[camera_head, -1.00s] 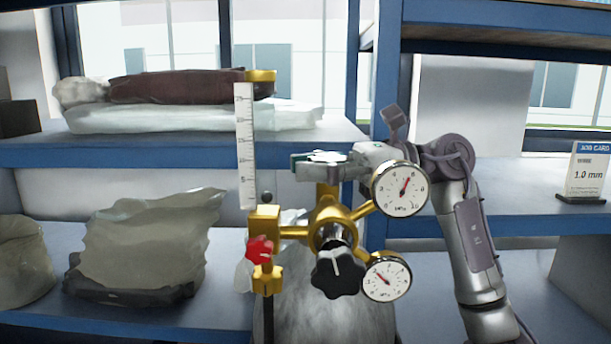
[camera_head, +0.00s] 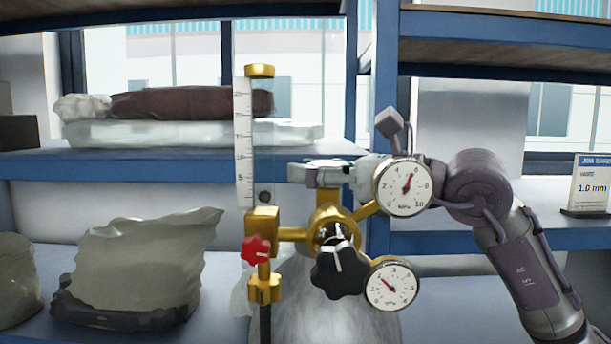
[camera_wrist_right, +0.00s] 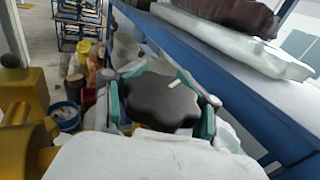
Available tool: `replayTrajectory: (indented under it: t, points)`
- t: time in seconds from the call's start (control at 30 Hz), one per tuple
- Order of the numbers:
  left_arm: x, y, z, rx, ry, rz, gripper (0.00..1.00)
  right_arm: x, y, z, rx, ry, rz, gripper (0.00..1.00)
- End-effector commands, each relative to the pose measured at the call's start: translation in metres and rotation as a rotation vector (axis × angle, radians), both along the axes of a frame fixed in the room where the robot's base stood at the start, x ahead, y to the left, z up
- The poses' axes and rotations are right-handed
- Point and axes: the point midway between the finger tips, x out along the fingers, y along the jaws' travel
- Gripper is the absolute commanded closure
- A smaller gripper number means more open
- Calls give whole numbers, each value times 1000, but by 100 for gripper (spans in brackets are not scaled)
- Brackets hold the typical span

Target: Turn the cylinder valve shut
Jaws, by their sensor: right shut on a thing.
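The black, lobed valve handwheel (camera_wrist_right: 160,100) with a white mark shows in the right wrist view, between the green-edged fingers of my right gripper (camera_wrist_right: 160,108). The gripper is shut on it. In the head view my right gripper (camera_head: 322,172) reaches in from the right, above the brass regulator (camera_head: 325,215); the handwheel is not clearly visible there. The grey cylinder (camera_head: 310,305) stands below, partly hidden by the regulator. A second black knob (camera_head: 340,272) is on the regulator's front. My left gripper is not in view.
Upper gauge (camera_head: 404,187) and lower gauge (camera_head: 391,285) stick out right of the regulator, close to my arm. A flow tube with a white scale (camera_head: 244,145) and a red knob (camera_head: 256,249) are at left. Blue shelves (camera_head: 150,165) with wrapped bundles stand behind.

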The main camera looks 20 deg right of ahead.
Motion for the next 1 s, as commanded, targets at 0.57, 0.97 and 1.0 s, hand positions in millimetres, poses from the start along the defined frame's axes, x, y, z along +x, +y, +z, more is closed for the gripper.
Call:
replayTrajectory:
  t: [0.57,0.97,1.0]
  points:
    - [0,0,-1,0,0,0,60,1,-1,0,-2,3,-23,41]
    - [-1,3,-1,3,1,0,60,-1,-2,-1,-1,2,-22,31]
    - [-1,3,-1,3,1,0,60,-3,-4,-1,-1,2,-23,31]
